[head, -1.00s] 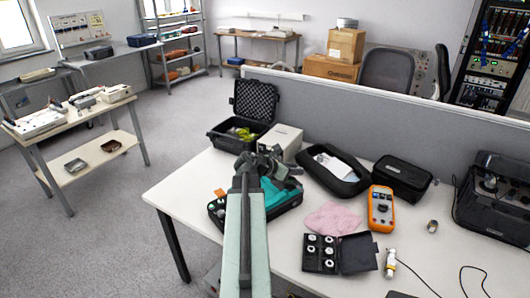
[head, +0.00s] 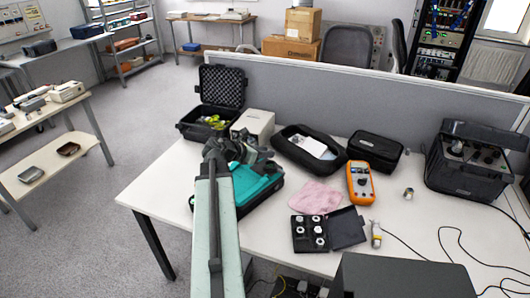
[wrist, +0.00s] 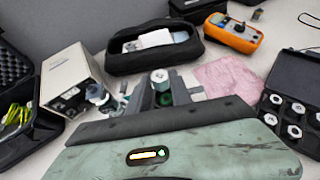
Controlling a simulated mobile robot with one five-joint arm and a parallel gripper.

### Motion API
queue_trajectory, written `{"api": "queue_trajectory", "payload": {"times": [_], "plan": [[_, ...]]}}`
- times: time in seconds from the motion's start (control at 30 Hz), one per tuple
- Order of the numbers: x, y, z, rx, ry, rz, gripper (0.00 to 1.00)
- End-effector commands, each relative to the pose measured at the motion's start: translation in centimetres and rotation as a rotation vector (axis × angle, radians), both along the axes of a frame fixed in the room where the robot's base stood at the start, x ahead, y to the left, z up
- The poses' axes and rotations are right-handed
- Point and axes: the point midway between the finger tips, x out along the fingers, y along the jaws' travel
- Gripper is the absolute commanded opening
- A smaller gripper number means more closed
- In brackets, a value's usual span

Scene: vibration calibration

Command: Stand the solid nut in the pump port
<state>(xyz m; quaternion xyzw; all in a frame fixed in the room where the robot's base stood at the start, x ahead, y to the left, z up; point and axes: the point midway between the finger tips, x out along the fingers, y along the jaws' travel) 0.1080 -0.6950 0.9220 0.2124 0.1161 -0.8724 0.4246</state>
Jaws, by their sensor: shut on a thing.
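My gripper (head: 225,152) is shut above the teal case (head: 262,180). In the wrist view it (wrist: 163,90) holds a pale round-topped piece, apparently the solid nut (wrist: 160,76), with a green part just below it. In the head view the arm and fingers hide this piece. The black nut box (head: 308,235) lies open to the right with several pale hexagonal nuts in it; it also shows at the right of the wrist view (wrist: 283,118). I cannot make out the pump port; parts near the gripper are crowded and partly hidden.
Around the case are a beige instrument (head: 253,124), a black pouch (head: 305,150), a pink cloth (head: 314,196), an orange multimeter (head: 360,184) and a small white-and-yellow fitting (head: 376,235). A dark box (head: 405,278) stands at the front edge. The right tabletop has loose cables.

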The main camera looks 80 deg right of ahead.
Motion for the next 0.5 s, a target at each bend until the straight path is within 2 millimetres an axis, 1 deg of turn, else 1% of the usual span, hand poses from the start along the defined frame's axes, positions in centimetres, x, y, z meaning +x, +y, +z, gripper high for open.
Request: {"api": "queue_trajectory", "payload": {"times": [0.03, 0.4, 0.5], "plan": [[0.0, 0.0, -0.9, 0.0, 0.0, 0.0, 0.0], [-0.1, 0.0, -3.8, 0.0, 0.0, -0.001, 0.0], [-0.1, 0.0, -4.3, 0.0, 0.0, -0.001, 0.0]]}}
